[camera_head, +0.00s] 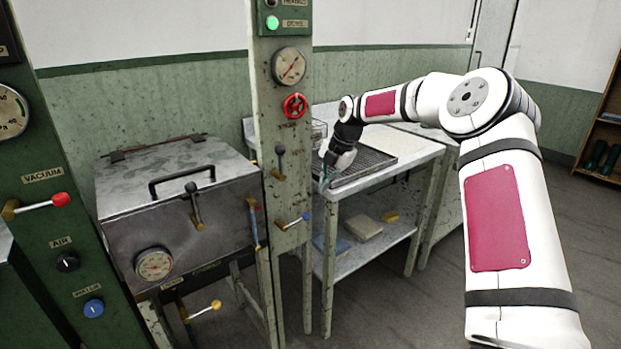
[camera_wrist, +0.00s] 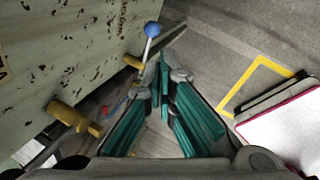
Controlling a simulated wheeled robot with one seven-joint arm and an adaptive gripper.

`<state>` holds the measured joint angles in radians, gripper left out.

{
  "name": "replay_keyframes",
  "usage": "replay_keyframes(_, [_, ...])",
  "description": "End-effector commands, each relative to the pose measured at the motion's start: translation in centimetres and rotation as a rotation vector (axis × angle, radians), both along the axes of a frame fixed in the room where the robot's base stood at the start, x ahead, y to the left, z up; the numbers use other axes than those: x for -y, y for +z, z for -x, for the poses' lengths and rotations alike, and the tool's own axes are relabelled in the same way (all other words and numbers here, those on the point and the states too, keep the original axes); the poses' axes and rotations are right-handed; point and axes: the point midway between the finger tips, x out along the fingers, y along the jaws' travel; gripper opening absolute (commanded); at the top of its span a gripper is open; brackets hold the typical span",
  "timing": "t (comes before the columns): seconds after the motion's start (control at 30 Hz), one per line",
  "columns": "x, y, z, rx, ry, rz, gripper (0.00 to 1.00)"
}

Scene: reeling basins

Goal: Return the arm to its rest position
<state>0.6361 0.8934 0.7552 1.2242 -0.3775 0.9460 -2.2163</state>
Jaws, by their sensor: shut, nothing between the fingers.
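My arm (camera_head: 510,215) rises at the right of the head view, bends at the elbow and reaches left over the white table. My gripper (camera_head: 323,182) points down at the table's left end, just right of the green control post, and looks small and partly unclear there. In the wrist view, my gripper (camera_wrist: 164,78) shows its teal fingers drawn together at the tips, with nothing held between them. A lever with a blue knob (camera_wrist: 151,29) shows just beyond the fingertips; I cannot tell whether they touch.
The control post (camera_head: 284,150) carries a gauge, a red valve wheel (camera_head: 295,106) and levers close to my gripper. A metal basin with a lid (camera_head: 180,172) stands left. The white table (camera_head: 412,142) bears a dark grate (camera_head: 358,168). Floor is open at the right.

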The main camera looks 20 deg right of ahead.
Motion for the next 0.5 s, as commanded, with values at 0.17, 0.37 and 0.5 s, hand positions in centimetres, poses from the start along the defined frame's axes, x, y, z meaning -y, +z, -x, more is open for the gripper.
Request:
replay_keyframes(0.17, [-0.3,0.4,0.2,-0.004,-0.007,0.004,0.00])
replay_keyframes(0.37, [-3.3,4.9,3.5,-0.047,-0.121,0.043,0.00])
replay_keyframes(0.5, [-5.8,9.2,8.0,-0.084,-0.289,0.078,0.00])
